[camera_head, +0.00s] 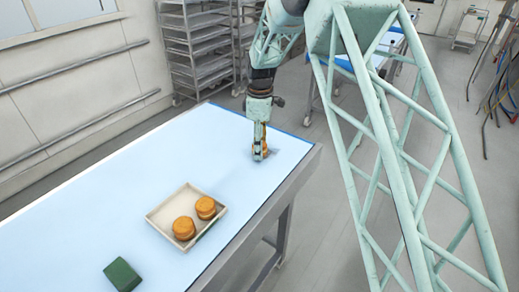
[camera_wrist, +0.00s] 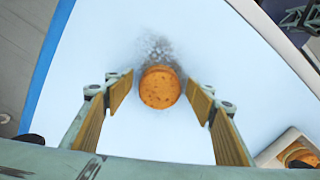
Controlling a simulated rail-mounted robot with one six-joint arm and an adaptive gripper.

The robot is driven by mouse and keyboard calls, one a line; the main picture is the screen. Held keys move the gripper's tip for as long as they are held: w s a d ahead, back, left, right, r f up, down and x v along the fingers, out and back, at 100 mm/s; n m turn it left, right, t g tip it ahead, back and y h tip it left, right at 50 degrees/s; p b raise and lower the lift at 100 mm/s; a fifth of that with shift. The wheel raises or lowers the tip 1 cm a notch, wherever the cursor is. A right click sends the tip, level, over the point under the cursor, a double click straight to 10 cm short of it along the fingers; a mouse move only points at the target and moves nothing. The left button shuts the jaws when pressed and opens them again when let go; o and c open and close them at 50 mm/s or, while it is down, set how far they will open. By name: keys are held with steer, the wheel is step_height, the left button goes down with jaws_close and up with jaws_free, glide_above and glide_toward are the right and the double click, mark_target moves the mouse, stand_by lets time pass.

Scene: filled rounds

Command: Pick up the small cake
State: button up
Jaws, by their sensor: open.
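A small round orange-brown cake (camera_wrist: 159,87) lies on the light blue table top (camera_wrist: 95,45), with a grey speckled patch beside it. In the wrist view my gripper (camera_wrist: 161,95) is open, with one yellow-padded finger on each side of the cake and a gap on both sides. In the head view my gripper (camera_head: 259,153) points down at the far end of the table and hides most of this cake. Two more cakes, one nearer (camera_head: 184,228) and one farther (camera_head: 206,208), stand in a cream tray (camera_head: 157,222) nearer the camera.
A dark green block (camera_head: 122,275) sits on the table at the near left. The table's right edge (camera_head: 300,172) runs close to my gripper. A metal rack (camera_head: 195,50) stands behind the table. The table between the tray and my gripper is clear.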

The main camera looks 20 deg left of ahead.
steer(key=shift+c, duration=0.9)
steer(key=c, duration=0.6)
steer(key=shift+o, duration=0.2)
steer(key=shift+r, duration=0.15)
steer(key=shift+r, duration=1.6)
steer(key=shift+s+d, duration=0.1)
steer(key=shift+s, duration=0.05)
steer(key=s+d, duration=0.2)
steer(key=s, duration=0.2)
steer(key=s+d+r+b, duration=0.1)
steer(key=s+d, duration=0.2)
steer(key=s, duration=0.2)
steer(key=s+d, duration=0.3)
steer(key=s, duration=0.1)
steer(key=shift+s+r, duration=0.2)
steer(key=shift+r, duration=0.1)
steer(key=shift+r, duration=0.15)
